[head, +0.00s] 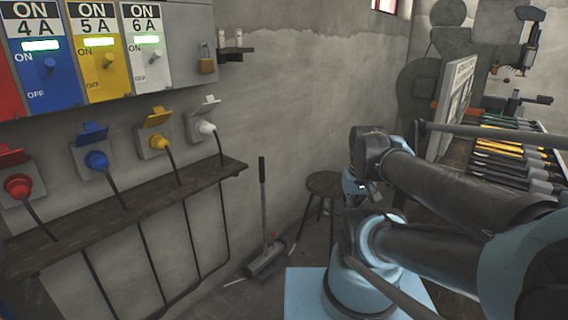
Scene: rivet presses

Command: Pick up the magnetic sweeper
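The magnetic sweeper (266,259) stands on the floor near the wall, left of the stool. It has a wide, low grey head and an upright handle with a dark grip at the top. A small red spot shows near the head. My arm is folded at the right of the head view, well apart from the sweeper. The wrist end of my arm (355,186) is to the right of the sweeper's handle. My gripper's fingers cannot be made out there, so its opening is unclear.
A wooden shelf (130,215) runs along the left wall under coloured plugs, with cables hanging to the floor. A round stool (325,184) stands behind and right of the sweeper. A bench with tools (515,155) is at the right. Some floor around the sweeper is bare.

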